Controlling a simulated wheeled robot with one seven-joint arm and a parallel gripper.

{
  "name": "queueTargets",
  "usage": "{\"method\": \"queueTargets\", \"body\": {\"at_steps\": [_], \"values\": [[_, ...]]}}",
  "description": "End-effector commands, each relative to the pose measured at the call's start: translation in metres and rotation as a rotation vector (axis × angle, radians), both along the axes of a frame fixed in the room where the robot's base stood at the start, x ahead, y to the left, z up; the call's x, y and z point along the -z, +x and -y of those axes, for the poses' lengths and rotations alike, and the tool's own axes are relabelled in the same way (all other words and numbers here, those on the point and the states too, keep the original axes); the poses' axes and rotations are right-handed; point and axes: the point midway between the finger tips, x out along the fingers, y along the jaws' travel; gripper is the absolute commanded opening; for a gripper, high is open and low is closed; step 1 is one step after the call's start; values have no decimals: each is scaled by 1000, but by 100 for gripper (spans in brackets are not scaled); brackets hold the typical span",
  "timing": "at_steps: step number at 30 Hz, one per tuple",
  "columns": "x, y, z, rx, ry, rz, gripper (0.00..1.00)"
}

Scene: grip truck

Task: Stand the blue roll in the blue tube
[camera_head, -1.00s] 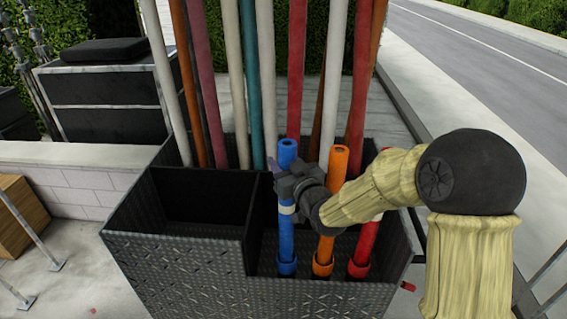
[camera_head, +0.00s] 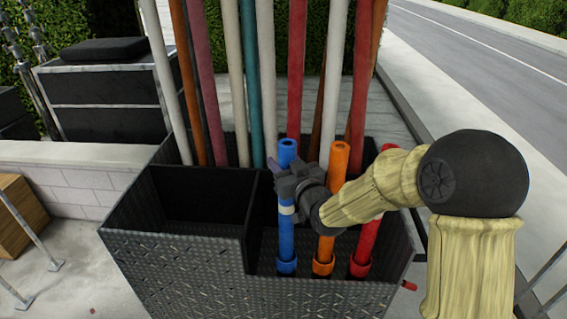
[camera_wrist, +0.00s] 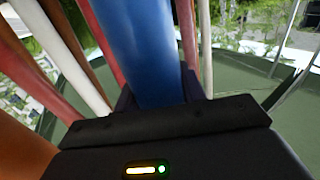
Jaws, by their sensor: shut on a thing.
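The blue roll (camera_head: 286,235) stands upright in the front right compartment of the dark metal bin. Its lower end is at the blue tube (camera_head: 287,266), a short collar low in that compartment, and looks to be inside it. My gripper (camera_head: 283,185) is shut on the upper part of the blue roll, below its open top and above a pale band. In the wrist view the blue roll (camera_wrist: 150,50) runs between the jaws and fills the middle. The fingertips are partly hidden, and so is the roll's bottom end.
An orange roll (camera_head: 328,220) and a red roll (camera_head: 373,225) stand in their own collars just right, behind my wrist. Tall coloured rolls (camera_head: 295,70) rise at the back of the bin (camera_head: 180,265). The front left compartment (camera_head: 205,200) is empty.

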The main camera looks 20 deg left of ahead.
Motion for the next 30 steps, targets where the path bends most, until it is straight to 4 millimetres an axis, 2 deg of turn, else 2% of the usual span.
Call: {"method": "queueTargets", "body": {"at_steps": [23, 24, 27, 30], "values": [[3, 0, 0, 0, 1, 1, 0], [3, 0, 0, 0, 1, 1, 48], [4, 0, 0, 0, 1, 1, 66], [4, 0, 0, 0, 1, 1, 66]]}}
